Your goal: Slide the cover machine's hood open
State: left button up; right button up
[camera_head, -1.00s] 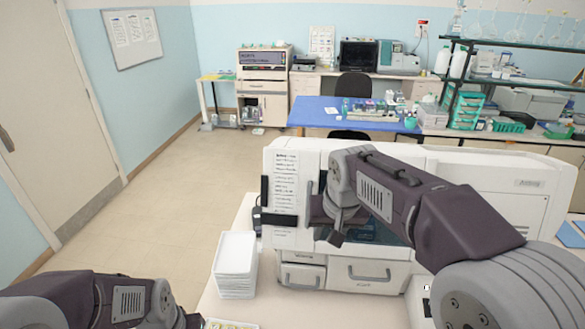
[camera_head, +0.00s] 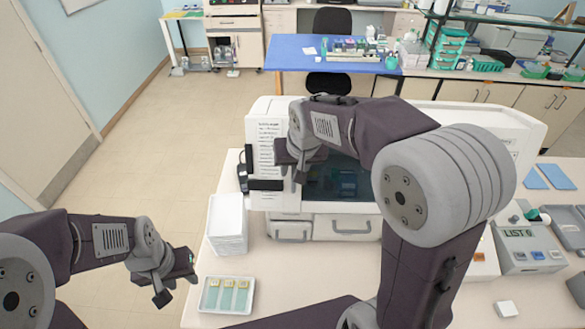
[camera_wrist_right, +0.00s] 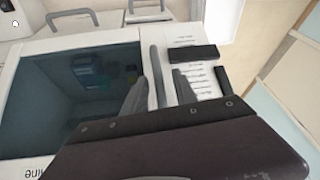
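The cover machine (camera_head: 262,140) is a white box with a dark window in its hood, at the middle of the head view. The window (camera_wrist_right: 75,85) fills the left of the right wrist view and looks closed. A grey vertical bar handle (camera_wrist_right: 157,75) stands beside the window. My right gripper (camera_wrist_right: 160,88) is open, with one finger on each side of this bar; I cannot tell whether they touch it. In the head view my right gripper (camera_head: 291,172) is at the machine's front left. My left gripper (camera_head: 177,290) is open and empty, left of the slide tray.
A stack of white trays (camera_head: 228,225) stands left of the machine. A tray with several slides (camera_head: 227,308) lies at the table's front. My right arm hides much of the machine.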

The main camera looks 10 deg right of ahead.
jog(key=shift+w+f, duration=0.1)
jog(key=shift+f, duration=1.1)
jog(key=shift+w, duration=0.15)
grip_shut()
dwell(0.3)
